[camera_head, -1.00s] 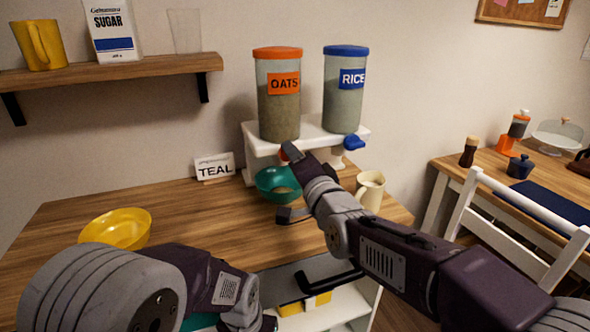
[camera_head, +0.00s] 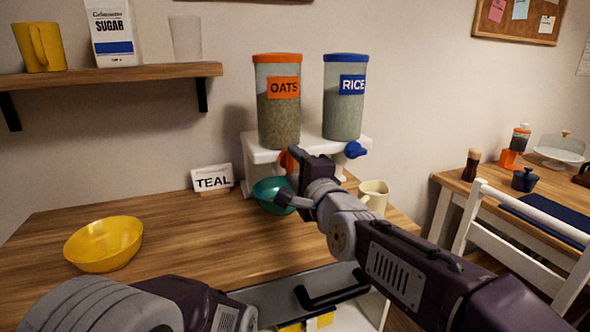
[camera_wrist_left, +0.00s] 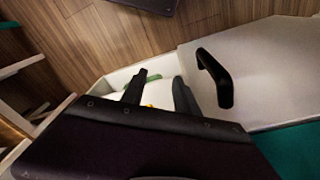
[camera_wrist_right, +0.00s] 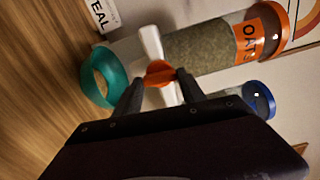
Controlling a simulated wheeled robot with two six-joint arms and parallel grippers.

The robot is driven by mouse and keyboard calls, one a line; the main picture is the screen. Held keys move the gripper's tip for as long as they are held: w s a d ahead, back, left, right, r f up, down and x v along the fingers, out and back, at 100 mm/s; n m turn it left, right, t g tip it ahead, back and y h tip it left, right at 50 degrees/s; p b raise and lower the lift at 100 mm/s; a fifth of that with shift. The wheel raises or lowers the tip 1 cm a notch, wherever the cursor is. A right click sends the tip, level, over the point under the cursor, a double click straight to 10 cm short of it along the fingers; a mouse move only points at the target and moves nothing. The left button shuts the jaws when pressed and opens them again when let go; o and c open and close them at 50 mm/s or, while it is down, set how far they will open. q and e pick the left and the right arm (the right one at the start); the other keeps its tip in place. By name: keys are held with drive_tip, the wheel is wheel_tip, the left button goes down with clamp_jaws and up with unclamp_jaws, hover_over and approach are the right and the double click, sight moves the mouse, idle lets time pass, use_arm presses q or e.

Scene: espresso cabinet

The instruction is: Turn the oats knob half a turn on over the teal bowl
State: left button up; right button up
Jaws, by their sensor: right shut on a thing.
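The oats dispenser (camera_head: 278,118) has an orange lid and label and stands on a white stand. Its orange oats knob (camera_head: 284,161) shows beside my right gripper (camera_head: 292,178). In the right wrist view, the knob (camera_wrist_right: 158,73) sits between the fingers of my right gripper (camera_wrist_right: 160,88), which is shut on it. The teal bowl (camera_head: 264,194) stands on the table under the oats spout, partly hidden by my right gripper; it also shows in the right wrist view (camera_wrist_right: 92,73). My left gripper (camera_wrist_left: 160,90) is open and empty, over a drawer or shelf.
The rice dispenser (camera_head: 345,115) with a blue knob (camera_head: 355,150) stands right of the oats. A cream mug (camera_head: 374,190) is close by my right wrist. A TEAL card (camera_head: 212,180) and a yellow bowl (camera_head: 103,243) stand to the left. A black handle (camera_wrist_left: 215,78) shows near my left gripper.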

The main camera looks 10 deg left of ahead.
idle(0.3)
drive_tip(key=o, duration=1.4)
drive_tip(key=shift+c, duration=0.2)
drive_tip(key=v, duration=0.9)
